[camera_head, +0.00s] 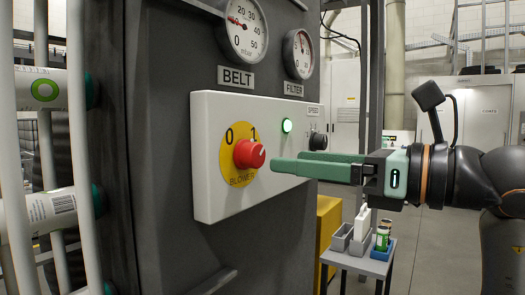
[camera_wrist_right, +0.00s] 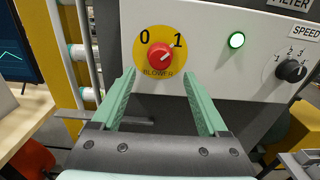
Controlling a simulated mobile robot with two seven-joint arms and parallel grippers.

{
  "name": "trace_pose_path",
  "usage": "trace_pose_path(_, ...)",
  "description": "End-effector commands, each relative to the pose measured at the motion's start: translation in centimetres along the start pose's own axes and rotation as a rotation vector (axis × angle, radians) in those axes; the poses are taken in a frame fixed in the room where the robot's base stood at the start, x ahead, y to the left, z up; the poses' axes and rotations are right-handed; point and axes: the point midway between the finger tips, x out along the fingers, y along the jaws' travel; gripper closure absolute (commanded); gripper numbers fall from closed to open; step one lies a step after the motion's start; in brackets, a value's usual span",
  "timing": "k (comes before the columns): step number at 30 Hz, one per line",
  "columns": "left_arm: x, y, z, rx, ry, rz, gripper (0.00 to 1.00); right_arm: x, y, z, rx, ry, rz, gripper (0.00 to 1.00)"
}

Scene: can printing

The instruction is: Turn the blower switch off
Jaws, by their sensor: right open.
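The blower switch (camera_head: 249,154) is a red knob on a yellow disc marked 0 and 1, on a white panel (camera_head: 205,115). In the right wrist view the knob (camera_wrist_right: 159,54) has its white mark turned toward the 1. My right gripper (camera_head: 285,164) comes in from the right in the head view, its green fingers pointing at the panel. The fingers are apart and empty. In the right wrist view the open fingertips (camera_wrist_right: 158,78) are either side of and slightly below the knob, not closed on it. My left gripper is out of view.
A lit green lamp (camera_head: 287,126) and a black speed knob (camera_head: 318,141) are on the same panel. Belt and filter gauges sit above. White rails (camera_head: 75,110) with cans are at the left. A small table (camera_head: 375,262) with containers stands behind, below my right arm.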

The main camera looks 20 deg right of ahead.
Motion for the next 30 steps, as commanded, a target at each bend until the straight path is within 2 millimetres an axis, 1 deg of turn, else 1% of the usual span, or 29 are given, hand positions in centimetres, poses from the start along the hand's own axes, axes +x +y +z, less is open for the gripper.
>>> trace_pose_path(1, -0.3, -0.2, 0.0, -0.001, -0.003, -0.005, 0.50, 1.1, 0.1, 0.2, 0.003, 0.002, 0.005, 0.23)
trace_pose_path(3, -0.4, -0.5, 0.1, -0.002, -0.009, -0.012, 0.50, 2.5, 0.1, 0.2, 0.004, 0.001, 0.004, 0.23)
trace_pose_path(6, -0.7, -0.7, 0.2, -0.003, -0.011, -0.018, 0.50, 4.2, 0.1, 0.1, 0.002, 0.002, 0.004, 0.23)
trace_pose_path(9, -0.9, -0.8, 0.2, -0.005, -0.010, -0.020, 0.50, 5.4, 0.0, 0.1, 0.003, 0.000, 0.003, 0.23)
trace_pose_path(15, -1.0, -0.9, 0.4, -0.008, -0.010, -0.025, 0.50, 6.5, 0.0, 0.0, 0.002, 0.000, 0.000, 0.23)
trace_pose_path(22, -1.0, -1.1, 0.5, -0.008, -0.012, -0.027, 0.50, 6.6, 0.0, 0.0, 0.001, 0.000, 0.000, 0.23)
trace_pose_path(23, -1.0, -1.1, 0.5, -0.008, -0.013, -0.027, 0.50, 6.6, 0.0, 0.0, 0.001, 0.000, 0.000, 0.24)
trace_pose_path(30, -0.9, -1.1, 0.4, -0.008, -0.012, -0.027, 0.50, 6.6, 0.0, 0.0, 0.001, 0.000, 0.000, 0.51)
